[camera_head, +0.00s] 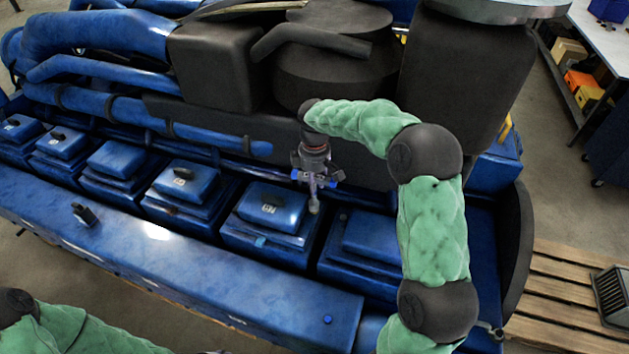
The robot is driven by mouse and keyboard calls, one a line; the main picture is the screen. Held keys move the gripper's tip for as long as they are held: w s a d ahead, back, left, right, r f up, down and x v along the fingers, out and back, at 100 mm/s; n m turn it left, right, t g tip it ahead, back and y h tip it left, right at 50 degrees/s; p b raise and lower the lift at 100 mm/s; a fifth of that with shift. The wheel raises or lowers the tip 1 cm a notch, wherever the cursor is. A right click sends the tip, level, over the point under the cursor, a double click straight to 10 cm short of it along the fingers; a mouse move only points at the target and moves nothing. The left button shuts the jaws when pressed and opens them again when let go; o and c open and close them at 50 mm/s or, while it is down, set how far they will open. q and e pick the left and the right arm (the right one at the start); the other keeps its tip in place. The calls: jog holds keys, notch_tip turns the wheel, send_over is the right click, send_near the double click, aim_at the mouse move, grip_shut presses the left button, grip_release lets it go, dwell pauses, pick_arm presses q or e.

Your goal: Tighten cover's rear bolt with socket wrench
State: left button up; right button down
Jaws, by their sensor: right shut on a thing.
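My right gripper (315,182) reaches down from the green-sleeved arm over the row of blue engine covers. It is shut on a slim grey tool, likely the socket wrench (314,206), whose lower end hangs just right of a blue cover (285,205). The fingers hide most of the tool. I cannot tell whether it touches a bolt. The cover has a small dark fitting and a pale label on top. The rear bolt cannot be made out. My left arm shows at the bottom left, but its gripper is out of view.
Several similar covers run to the left, and one (381,236) sits to the right. A blue ledge (185,255) with a small black fitting (84,214) runs in front. Dark engine housings and blue pipes (105,75) rise behind. A wooden pallet (553,305) lies at right.

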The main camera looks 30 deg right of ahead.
jog(key=shift+f, duration=0.3)
jog(key=m+b, duration=0.1)
jog(key=m, duration=0.4)
jog(key=shift+n, duration=0.3)
jog(key=c, duration=1.6)
grip_release()
grip_shut()
